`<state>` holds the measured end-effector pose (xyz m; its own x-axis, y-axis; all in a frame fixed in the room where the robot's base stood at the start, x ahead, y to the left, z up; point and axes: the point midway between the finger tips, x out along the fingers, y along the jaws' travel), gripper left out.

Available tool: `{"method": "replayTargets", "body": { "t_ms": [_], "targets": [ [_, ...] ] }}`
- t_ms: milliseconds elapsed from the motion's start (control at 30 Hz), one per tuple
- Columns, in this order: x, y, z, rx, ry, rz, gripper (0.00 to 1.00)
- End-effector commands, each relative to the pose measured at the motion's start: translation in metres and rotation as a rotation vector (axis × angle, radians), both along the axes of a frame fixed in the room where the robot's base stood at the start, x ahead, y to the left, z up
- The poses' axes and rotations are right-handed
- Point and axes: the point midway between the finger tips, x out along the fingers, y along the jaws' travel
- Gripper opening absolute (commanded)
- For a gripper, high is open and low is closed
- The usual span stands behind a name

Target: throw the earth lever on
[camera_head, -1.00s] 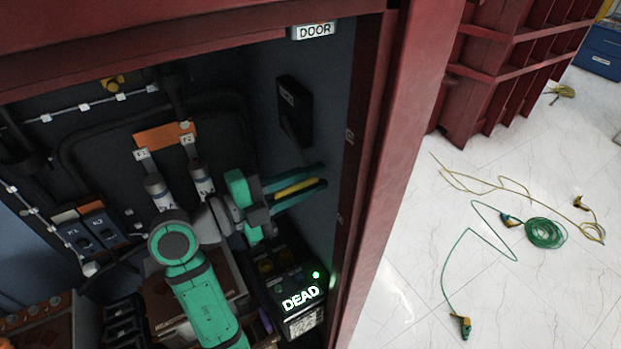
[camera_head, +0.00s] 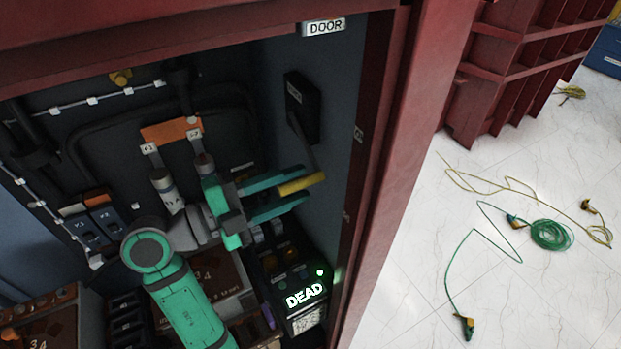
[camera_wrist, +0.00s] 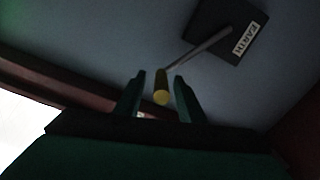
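The earth lever is a grey rod with a yellow handle (camera_head: 302,184), running down from a black box (camera_head: 302,108) on the cabinet's right inner wall. In the wrist view the box carries the label EARTH (camera_wrist: 245,40), and the rod slants down-left to the yellow handle (camera_wrist: 161,88). My gripper (camera_head: 290,190) is open beside the handle. In the wrist view the handle shows between my two fingers (camera_wrist: 160,95), with a gap on each side. How deep it sits between them is hard to tell.
A lit DEAD indicator (camera_head: 306,296) with a green lamp sits below my gripper. The red cabinet frame (camera_head: 375,180) is close on the right. Fuse-like cylinders (camera_head: 165,188) and an orange bar (camera_head: 171,131) are behind my arm. Cables (camera_head: 550,235) lie on the floor outside.

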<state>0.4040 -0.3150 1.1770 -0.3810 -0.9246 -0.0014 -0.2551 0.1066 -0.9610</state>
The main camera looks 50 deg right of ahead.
Motion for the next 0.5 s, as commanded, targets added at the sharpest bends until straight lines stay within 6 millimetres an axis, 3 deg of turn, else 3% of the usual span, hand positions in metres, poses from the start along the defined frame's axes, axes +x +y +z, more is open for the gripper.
{"method": "replayTargets", "body": {
  "t_ms": [200, 500],
  "targets": [
    [0.014, 0.035, 0.0, -0.001, -0.001, -0.001, 0.36],
    [0.021, 0.054, 0.0, 0.0, -0.001, -0.005, 0.36]
  ]
}}
